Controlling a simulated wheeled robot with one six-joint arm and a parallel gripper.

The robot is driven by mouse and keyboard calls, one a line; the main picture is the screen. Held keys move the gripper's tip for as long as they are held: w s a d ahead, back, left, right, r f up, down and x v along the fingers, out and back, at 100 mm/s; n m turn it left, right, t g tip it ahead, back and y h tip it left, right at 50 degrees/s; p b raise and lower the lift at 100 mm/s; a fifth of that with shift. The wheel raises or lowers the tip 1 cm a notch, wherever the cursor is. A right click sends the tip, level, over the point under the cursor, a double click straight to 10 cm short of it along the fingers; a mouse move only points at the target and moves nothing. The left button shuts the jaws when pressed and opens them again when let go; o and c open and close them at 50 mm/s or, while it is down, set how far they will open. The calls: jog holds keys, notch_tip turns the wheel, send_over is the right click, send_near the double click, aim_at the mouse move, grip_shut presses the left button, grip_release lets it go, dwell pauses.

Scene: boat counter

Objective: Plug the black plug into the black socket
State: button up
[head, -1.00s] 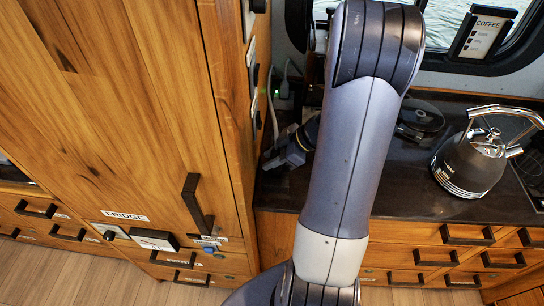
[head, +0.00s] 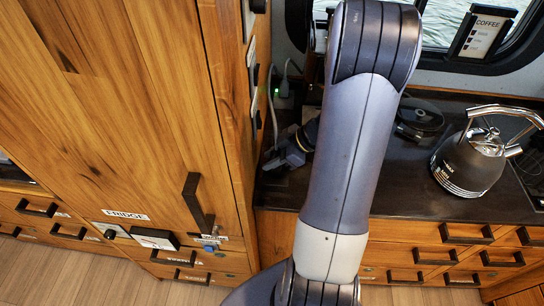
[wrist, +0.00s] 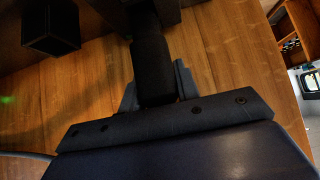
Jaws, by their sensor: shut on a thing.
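My gripper (wrist: 157,78) is shut on the black plug (wrist: 152,62), a dark cylinder between its two fingers in the wrist view. The plug's far end runs up to a dark shape (wrist: 115,10) at the top edge. I cannot tell whether that shape is the black socket, or whether the plug touches it. In the head view my gripper (head: 294,148) is low over the back left of the counter, beside the fridge cabinet, partly hidden by my arm. The plug cannot be made out there, and no black socket is clearly visible.
The wooden fridge cabinet (head: 120,110) stands close on the left. A green-lit outlet (head: 282,92) with a white cable is on the back wall. A kettle (head: 470,160) and a round black object (head: 420,115) are on the dark counter (head: 400,185). A black block (wrist: 50,27) shows in the wrist view.

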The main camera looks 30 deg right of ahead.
jog(key=shift+f+b, duration=0.6)
jog(key=shift+f, duration=1.2)
jog(key=o, duration=1.1)
jog(key=shift+c, duration=0.2)
jog(key=shift+r, duration=0.1)
jog(key=v, duration=1)
jog(key=shift+s+d+r, duration=0.2)
jog(key=shift+d, duration=0.1)
jog(key=shift+f, duration=0.1)
jog(key=x, duration=1)
jog(key=shift+w+a, duration=0.15)
jog(key=shift+a, duration=0.1)
jog(key=shift+w+a, duration=0.1)
jog(key=shift+r, duration=0.4)
